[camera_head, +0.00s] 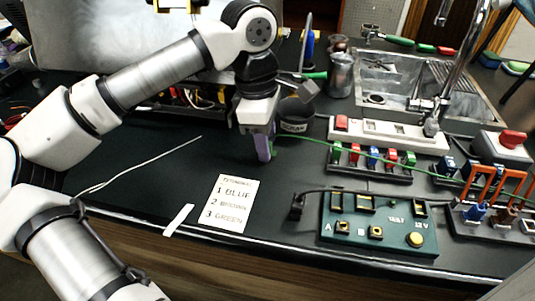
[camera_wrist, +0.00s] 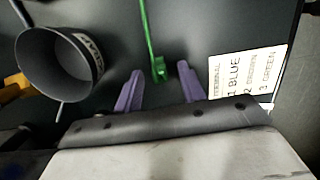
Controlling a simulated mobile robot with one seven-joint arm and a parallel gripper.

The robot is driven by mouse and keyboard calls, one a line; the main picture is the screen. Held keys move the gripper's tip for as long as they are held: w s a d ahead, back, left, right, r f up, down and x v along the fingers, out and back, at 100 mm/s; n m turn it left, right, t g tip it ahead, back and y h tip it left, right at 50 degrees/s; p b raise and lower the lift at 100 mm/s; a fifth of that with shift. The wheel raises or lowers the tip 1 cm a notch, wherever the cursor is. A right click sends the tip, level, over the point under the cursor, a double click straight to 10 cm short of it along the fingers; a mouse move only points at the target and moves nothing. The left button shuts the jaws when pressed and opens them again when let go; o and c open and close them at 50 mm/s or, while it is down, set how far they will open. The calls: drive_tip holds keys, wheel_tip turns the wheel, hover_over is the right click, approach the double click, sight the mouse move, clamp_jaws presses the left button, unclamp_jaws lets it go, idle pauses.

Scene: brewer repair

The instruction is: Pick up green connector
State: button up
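The green connector (camera_wrist: 158,70) shows in the wrist view at the end of a green cable (camera_wrist: 145,30). It lies between the tips of my gripper's two purple fingers (camera_wrist: 159,72), with a visible gap on each side. My gripper is open and points down at the dark worktop. In the head view my gripper (camera_head: 265,148) is low over the worktop, left of the grey cup. The green cable (camera_head: 400,165) runs right from there. The connector itself is hidden by the fingers in that view.
A grey scrap cup (camera_head: 296,116) stands close beside my gripper; it also shows in the wrist view (camera_wrist: 62,65). A paper label listing blue, brown and green (camera_head: 230,201) lies in front. A green test board (camera_head: 378,222) and a row of coloured connectors (camera_head: 372,158) are to the right.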

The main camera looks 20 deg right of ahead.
drive_tip(key=shift+c, duration=0.3)
clamp_jaws()
drive_tip(key=shift+r, duration=0.1)
